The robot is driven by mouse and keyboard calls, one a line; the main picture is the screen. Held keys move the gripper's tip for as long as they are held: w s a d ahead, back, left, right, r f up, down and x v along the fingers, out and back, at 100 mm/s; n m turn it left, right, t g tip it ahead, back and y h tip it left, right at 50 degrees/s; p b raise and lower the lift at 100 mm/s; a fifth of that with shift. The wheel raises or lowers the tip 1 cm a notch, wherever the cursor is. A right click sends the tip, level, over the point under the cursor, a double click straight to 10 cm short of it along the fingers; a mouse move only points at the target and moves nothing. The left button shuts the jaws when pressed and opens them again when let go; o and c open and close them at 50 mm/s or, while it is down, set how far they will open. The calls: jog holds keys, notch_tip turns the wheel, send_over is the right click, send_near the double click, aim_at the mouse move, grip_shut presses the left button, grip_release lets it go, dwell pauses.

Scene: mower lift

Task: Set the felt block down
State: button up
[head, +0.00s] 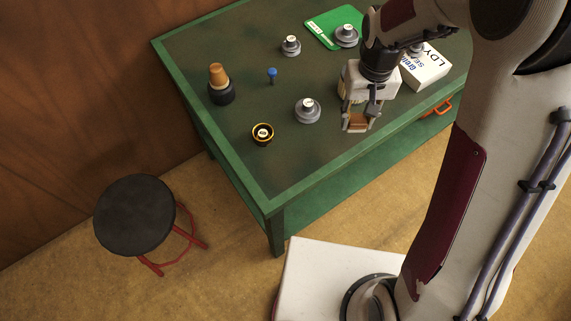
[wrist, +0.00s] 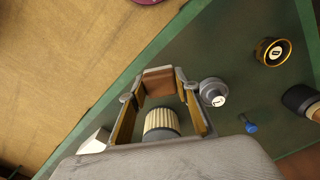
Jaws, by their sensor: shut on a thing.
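My gripper (head: 359,120) is near the right-hand front edge of the green table (head: 270,180), pointing down. It is shut on a small brown block with a grey face, which I take as the felt block (head: 357,122). The block also shows in the wrist view (wrist: 160,82), held between the two fingertips (wrist: 159,88). It looks held above the table, but I cannot tell how far. A cream ribbed cylinder (wrist: 161,122) shows between the fingers in the wrist view, partly hidden by my gripper.
A grey knobbed weight (head: 308,111) stands left of my gripper, with a black-and-yellow cup (head: 263,134) further left. A blue peg (head: 272,74), an orange-topped black cylinder (head: 220,88), a green mat (head: 322,28) and a white lettered box (head: 426,68) are also on the table.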

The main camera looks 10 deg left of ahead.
jog(key=s+a+r+n, duration=0.2)
jog(key=s+a+n, duration=0.15)
jog(key=a, duration=0.65)
jog(key=r+n, duration=0.1)
jog(key=n, duration=0.3)
send_over(285, 168)
jog(key=shift+r+m, duration=0.15)
jog(key=shift+m, duration=0.1)
jog(key=shift+f, duration=2.5)
jog(key=shift+f, duration=2.35)
jog(key=shift+f, duration=0.2)
